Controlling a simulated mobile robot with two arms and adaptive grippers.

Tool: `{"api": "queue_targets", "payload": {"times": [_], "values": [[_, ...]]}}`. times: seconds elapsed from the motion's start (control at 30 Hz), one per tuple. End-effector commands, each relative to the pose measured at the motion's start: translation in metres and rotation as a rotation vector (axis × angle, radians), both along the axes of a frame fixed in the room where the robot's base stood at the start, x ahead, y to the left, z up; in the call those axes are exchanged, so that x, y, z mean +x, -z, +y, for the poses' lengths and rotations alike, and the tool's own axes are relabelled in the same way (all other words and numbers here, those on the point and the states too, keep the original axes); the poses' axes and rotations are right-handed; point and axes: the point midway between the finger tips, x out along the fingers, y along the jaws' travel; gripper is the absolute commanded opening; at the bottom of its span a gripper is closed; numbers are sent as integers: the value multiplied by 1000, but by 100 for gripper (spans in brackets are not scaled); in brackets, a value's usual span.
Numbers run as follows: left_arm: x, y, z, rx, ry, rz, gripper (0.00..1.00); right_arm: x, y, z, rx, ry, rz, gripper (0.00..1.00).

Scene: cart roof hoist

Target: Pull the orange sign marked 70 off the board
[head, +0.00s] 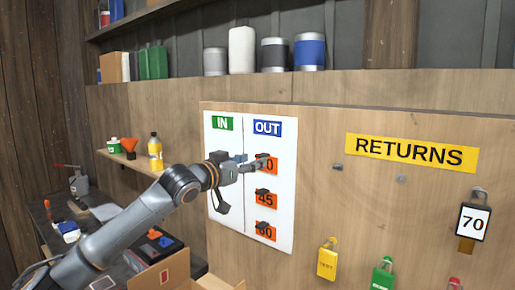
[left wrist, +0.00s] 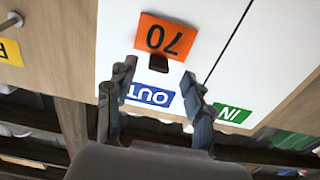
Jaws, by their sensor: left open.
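The orange sign marked 70 (head: 272,165) is at the top of the OUT column on the white board (head: 284,215). In the head view my left gripper partly covers it, so only its right part shows. In the left wrist view the sign (left wrist: 178,30) appears upside down, with a dark tab (left wrist: 158,63) at its edge. My left gripper (head: 256,164) is open in front of the sign. In the left wrist view its two fingers (left wrist: 157,76) stand apart on either side of the tab, with nothing clearly held. My right gripper is not in view.
Orange signs marked 45 (head: 266,201) and apparently 60 (head: 266,231) are below on the board. A yellow RETURNS label (head: 411,152) and hanging padlocks (head: 327,262) are to the right. A shelf with cans (head: 310,52) runs above. A cluttered bench (head: 70,215) is at left.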

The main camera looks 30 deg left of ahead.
Motion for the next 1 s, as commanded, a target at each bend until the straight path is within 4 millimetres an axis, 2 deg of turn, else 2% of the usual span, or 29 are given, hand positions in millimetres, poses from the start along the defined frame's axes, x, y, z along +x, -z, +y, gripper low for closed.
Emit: {"api": "queue_targets", "payload": {"times": [0.03, 0.23, 0.6, 0.63, 0.8, 0.9, 0.93, 0.97, 1.0], "values": [[9, -5, -2, -4, 3, -1, 53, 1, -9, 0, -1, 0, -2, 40], [30, -2, -3, -1, 1, 0, 53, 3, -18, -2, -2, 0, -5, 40], [36, 1, -4, 1, 1, 1, 53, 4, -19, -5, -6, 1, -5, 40], [36, 1, -4, 1, 1, 1, 51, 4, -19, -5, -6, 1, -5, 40], [35, 1, -3, 1, 1, 1, 16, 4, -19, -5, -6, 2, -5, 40], [35, 1, -4, 1, 1, 1, 0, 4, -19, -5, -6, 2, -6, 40], [35, 1, -4, 1, 1, 1, 0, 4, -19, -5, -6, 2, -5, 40], [35, 1, -4, 1, 1, 1, 21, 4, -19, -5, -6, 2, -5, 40], [35, 1, -4, 1, 1, 1, 13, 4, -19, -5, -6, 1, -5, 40]]}}
